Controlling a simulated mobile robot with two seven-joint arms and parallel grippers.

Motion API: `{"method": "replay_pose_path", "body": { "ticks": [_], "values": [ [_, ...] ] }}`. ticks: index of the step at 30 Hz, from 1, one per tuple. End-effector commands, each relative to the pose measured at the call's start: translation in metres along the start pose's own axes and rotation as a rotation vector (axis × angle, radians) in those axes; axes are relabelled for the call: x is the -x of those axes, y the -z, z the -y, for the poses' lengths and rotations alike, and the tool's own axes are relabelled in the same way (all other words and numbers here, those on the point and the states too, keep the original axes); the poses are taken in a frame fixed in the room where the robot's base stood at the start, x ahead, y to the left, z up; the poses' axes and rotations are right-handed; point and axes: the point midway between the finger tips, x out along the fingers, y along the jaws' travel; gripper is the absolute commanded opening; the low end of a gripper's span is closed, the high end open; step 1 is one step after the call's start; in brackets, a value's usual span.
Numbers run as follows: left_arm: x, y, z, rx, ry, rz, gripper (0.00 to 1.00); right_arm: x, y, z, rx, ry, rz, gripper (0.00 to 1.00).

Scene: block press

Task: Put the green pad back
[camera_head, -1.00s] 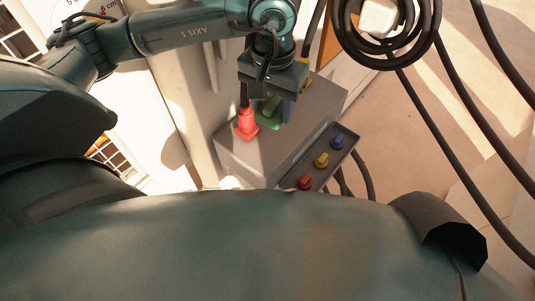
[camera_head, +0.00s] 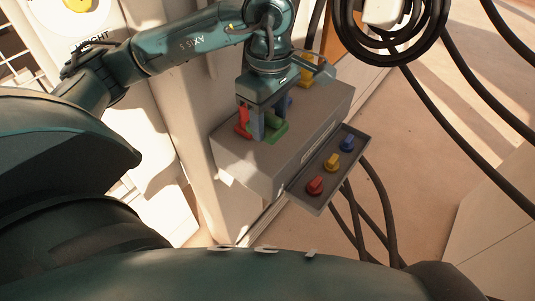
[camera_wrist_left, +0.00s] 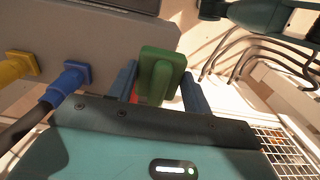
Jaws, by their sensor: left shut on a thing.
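The green pad (camera_head: 276,131) is at the top of the grey box, between the red pad (camera_head: 243,122) and the blue pad (camera_head: 290,102). My left gripper (camera_head: 267,124) points down at it and is shut on it. In the left wrist view the green pad (camera_wrist_left: 160,76) stands between the two blue-grey fingers (camera_wrist_left: 160,92). The pad's underside is hidden, so I cannot tell whether it touches the box. My right gripper is not in view.
The grey box (camera_head: 245,163) also carries a yellow pad (camera_head: 305,76). A side tray (camera_head: 318,200) holds red (camera_head: 315,186), yellow (camera_head: 332,162) and blue (camera_head: 347,144) knobs. Black cables (camera_head: 385,215) hang beside it. The floor at right is mostly clear.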

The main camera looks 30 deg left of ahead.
Motion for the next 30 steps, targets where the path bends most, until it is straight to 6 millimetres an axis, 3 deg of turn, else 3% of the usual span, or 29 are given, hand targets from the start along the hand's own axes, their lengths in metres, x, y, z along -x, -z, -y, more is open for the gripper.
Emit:
{"method": "replay_pose_path", "body": {
  "ticks": [4,18,29,30],
  "values": [
    [-0.029,0.0,0.002,-0.001,0.006,0.0,0.31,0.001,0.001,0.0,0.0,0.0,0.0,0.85],
    [-0.081,0.0,0.001,-0.003,0.004,-0.001,0.31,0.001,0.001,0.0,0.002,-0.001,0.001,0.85],
    [-0.088,0.0,0.0,-0.003,0.0,-0.001,0.31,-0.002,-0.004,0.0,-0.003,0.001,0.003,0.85],
    [-0.088,0.0,0.0,-0.003,0.0,-0.001,0.5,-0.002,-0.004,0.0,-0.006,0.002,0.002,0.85]
  ]
}}
